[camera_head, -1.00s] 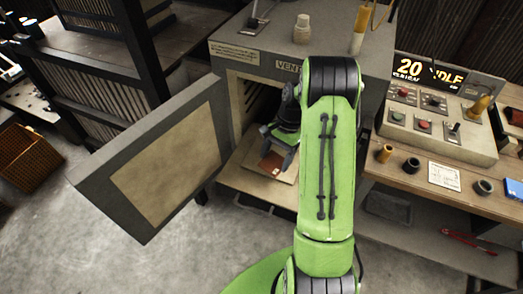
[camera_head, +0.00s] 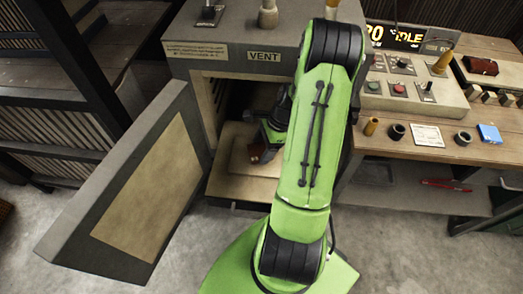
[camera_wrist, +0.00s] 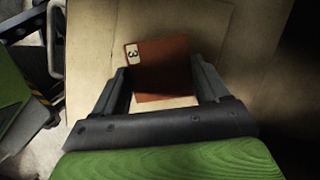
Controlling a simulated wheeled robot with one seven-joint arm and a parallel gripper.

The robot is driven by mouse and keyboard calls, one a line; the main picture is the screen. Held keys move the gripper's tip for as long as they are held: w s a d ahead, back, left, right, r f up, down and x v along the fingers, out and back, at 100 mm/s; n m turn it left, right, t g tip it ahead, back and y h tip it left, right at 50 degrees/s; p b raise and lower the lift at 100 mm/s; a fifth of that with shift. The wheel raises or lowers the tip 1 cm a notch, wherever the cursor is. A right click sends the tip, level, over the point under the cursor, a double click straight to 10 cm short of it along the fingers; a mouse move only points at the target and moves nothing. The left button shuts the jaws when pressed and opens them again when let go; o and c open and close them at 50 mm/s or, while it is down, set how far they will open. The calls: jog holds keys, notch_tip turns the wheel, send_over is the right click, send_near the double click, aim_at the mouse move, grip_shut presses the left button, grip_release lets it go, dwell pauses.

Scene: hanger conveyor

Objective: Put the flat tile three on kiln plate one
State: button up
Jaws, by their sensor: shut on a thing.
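The flat tile three (camera_wrist: 163,72) is a reddish-brown square with a white label marked 3, seen in the wrist view between the two fingers of my gripper (camera_wrist: 163,84). My gripper is shut on its sides. In the head view the tile (camera_head: 260,152) shows partly below my gripper (camera_head: 262,158), inside the open kiln (camera_head: 262,57). A pale plate (camera_wrist: 95,80) lies under the tile; I cannot tell whether the tile touches it. No number shows on this plate. My arm hides the right part of the kiln opening.
The kiln door (camera_head: 130,190) stands open at the left of the opening. A bench (camera_head: 440,148) with a control box (camera_head: 408,90), small cups and a blue item (camera_head: 489,133) stands at the right. Dark racks stand at the left.

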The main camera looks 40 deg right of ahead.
jog(key=shift+f, duration=0.8)
jog(key=shift+r, duration=0.1)
jog(key=o, duration=1.1)
jog(key=p+v, duration=0.3)
jog(key=v, duration=0.9)
jog(key=w+a+r+n+h, duration=0.2)
jog(key=a+r+n+h, duration=0.1)
jog(key=a+r+n, duration=0.85)
jog(key=s+a+r+n+t, duration=0.1)
jog(key=s+a+r+n, duration=0.1)
jog(key=s+a+n, duration=0.1)
jog(key=s+a+r+n+t, duration=0.1)
jog(key=s+a+r+n, duration=0.2)
jog(key=s+a+n, duration=0.1)
jog(key=s+a+r+n+t+h, duration=0.1)
jog(key=s+a+r+n, duration=0.1)
jog(key=a+n, duration=0.3)
jog(key=shift+s+a+r+n, duration=0.2)
jog(key=shift+s+a+n, duration=0.05)
jog(key=shift+s+a, duration=0.6)
